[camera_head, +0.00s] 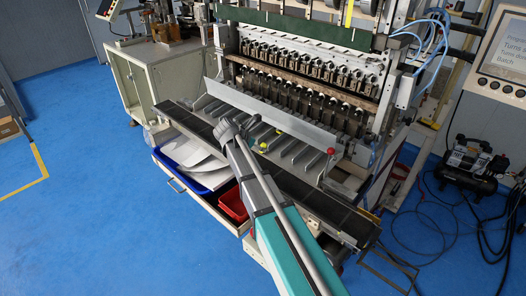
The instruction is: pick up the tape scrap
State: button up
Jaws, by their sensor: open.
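Small yellow spots show among the grey slanted bars on the front of the coil winder, one (263,147) just right of my arm's far end and a fainter one (279,131) beyond it. One may be the tape scrap; they are too small to tell. My arm reaches up from the bottom of the picture. My gripper (248,126) is at its far end, over the bars, close to the yellow spots. It is open, with nothing seen in it. Its fingers are small and partly hidden, and I cannot tell whether they touch anything.
A long dark ledge (325,212) runs along the machine's front. Below it, an open drawer holds a blue tray (215,180) with white sheets and a red bin (233,204). A red knob (331,151) stands at right. A compressor (468,160) and loose hoses lie on the blue floor.

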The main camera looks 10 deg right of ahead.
jog(key=shift+b+x, duration=0.75)
jog(key=shift+x, duration=0.75)
jog(key=c, duration=1)
jog(key=shift+o, duration=0.2)
